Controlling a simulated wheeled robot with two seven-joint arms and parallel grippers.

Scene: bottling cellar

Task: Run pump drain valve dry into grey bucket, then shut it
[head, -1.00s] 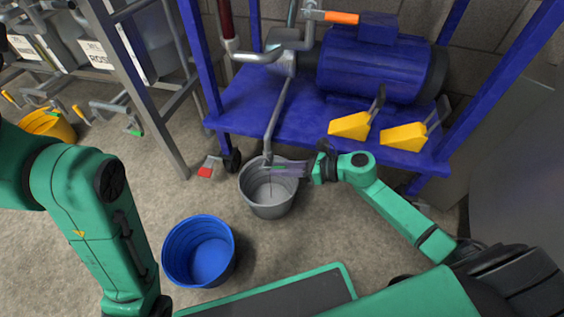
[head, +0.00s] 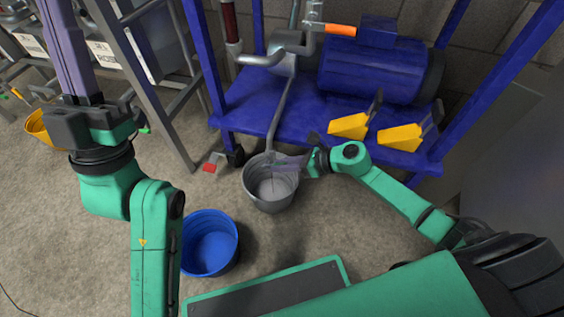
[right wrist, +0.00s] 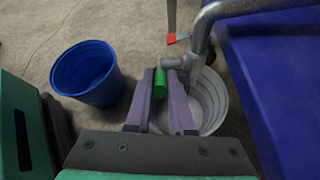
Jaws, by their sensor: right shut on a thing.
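The drain pipe (head: 277,115) comes down from the pump (head: 365,70) and ends at the drain valve (right wrist: 180,63) over the grey bucket (head: 270,203). The grey bucket also shows in the right wrist view (right wrist: 215,100), partly behind my fingers. My right gripper (head: 285,165) reaches in from the right over the bucket's rim. In the right wrist view its purple fingers are shut on the valve's green handle (right wrist: 160,84). I cannot tell whether liquid runs from the outlet. My left gripper (head: 65,50) is raised at the upper left, its fingertips near the picture's top edge.
A blue bucket (head: 210,258) stands on the floor in front, left of the grey one. A blue frame (head: 300,118) carries the pump and two yellow wedges (head: 349,126). A red-and-grey thing (head: 212,163) lies by its caster. A yellow bucket (head: 38,124) stands at far left.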

